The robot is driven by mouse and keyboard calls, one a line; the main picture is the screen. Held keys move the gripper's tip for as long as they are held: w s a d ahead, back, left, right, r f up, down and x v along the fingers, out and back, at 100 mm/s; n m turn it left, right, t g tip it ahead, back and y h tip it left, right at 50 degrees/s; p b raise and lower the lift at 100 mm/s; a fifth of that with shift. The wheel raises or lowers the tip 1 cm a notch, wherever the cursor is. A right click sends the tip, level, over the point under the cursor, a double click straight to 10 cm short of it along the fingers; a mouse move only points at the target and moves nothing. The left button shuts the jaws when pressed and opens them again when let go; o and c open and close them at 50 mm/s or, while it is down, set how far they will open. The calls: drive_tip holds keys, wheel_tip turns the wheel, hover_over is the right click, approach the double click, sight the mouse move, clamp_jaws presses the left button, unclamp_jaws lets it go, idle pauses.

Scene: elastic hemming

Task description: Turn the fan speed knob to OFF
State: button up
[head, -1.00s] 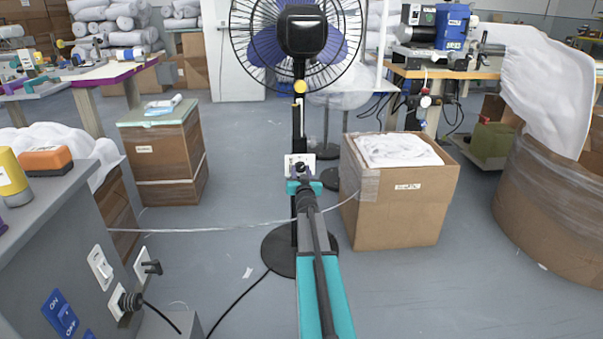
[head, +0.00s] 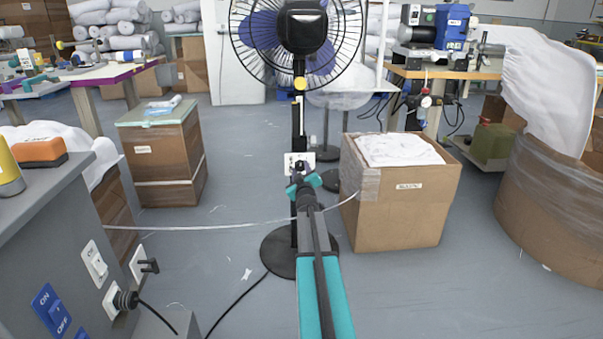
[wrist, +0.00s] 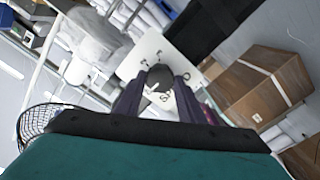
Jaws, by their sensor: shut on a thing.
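The standing fan (head: 302,28) is straight ahead, with a white control plate (head: 309,158) on its pole. The dark round knob (wrist: 160,77) sits on the white plate (wrist: 150,55) in the wrist view. My gripper (head: 299,168) is at the plate in the head view. In the wrist view my gripper (wrist: 158,92) has one finger on each side of the knob and is shut on it. The gripper is rolled over to one side. Dark marks surround the knob, but I cannot read which setting it points to.
A cardboard box (head: 410,215) with white cloth stands right of the pole. A thin pale strand (head: 215,227) crosses left of the pole at low height. A grey counter (head: 60,225) with switches is at the left. Grey floor lies between.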

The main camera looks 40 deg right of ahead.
drive_tip(key=shift+s+f, duration=0.15)
drive_tip(key=o, duration=1)
drive_tip(key=shift+o, duration=0.2)
drive_tip(key=shift+r+p+v, duration=0.2)
drive_tip(key=shift+p+v, duration=0.25)
drive_tip(key=shift+v, duration=0.9)
drive_tip(key=p+v, duration=0.3)
drive_tip(key=v, duration=0.8)
drive_tip(key=shift+f, duration=0.1)
